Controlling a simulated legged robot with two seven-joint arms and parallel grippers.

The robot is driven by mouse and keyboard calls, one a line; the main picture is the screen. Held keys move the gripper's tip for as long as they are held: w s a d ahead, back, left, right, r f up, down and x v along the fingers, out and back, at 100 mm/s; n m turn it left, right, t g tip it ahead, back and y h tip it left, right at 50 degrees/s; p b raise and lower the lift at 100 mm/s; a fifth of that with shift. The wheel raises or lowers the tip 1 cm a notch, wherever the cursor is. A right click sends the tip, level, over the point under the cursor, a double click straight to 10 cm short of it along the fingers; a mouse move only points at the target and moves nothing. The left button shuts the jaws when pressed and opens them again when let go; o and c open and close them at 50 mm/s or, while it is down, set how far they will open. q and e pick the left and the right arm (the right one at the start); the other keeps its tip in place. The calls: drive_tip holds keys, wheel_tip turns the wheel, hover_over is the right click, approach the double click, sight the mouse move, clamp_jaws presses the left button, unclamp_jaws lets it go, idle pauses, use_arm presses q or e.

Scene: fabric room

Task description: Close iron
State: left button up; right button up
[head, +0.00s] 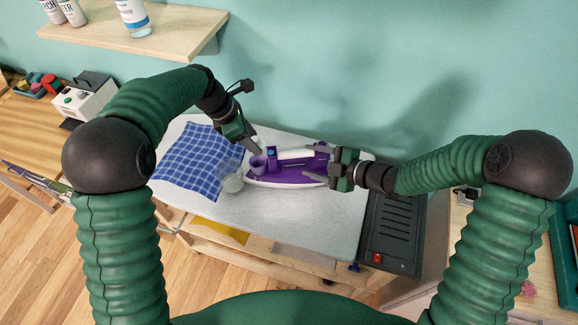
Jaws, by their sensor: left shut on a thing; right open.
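A purple and white iron (290,174) lies on the pale ironing board (285,220), with its pointed end to the left. A small purple cup-like part (258,164) shows at its left end, beside an upright purple piece with a blue patch (271,153). My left gripper (256,149) comes down from the upper left and is shut at this purple part; the exact contact is too small to see. My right gripper (318,164) is open at the iron's right end, its fingers apart over the body. It hides part of that end.
A blue checked cloth (190,163) covers the board's left part. A dark grey unit with a red switch (392,235) is at the right. A shelf with bottles (135,38) hangs above.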

sight(291, 157)
use_arm(q)
drive_tip(key=shift+a, duration=0.15)
use_arm(e)
drive_tip(key=x, duration=0.7)
drive_tip(key=shift+w+a+f, duration=0.15)
drive_tip(key=shift+a+f, duration=0.05)
drive_tip(key=shift+a, duration=0.15)
use_arm(q)
drive_tip(key=shift+a, duration=0.1)
use_arm(e)
drive_tip(key=shift+w+a+f, duration=0.15)
drive_tip(key=shift+w+a, duration=0.1)
drive_tip(key=shift+a, duration=0.15)
drive_tip(key=shift+d, duration=0.1)
use_arm(q)
drive_tip(key=shift+d, duration=0.2)
use_arm(e)
drive_tip(key=shift+d, duration=0.1)
drive_tip(key=shift+c, duration=0.4)
drive_tip(key=shift+c, duration=1.1)
clamp_jaws()
drive_tip(key=shift+s, duration=0.1)
use_arm(q)
drive_tip(key=shift+s+a+f, duration=0.1)
drive_tip(key=shift+f, duration=2.3)
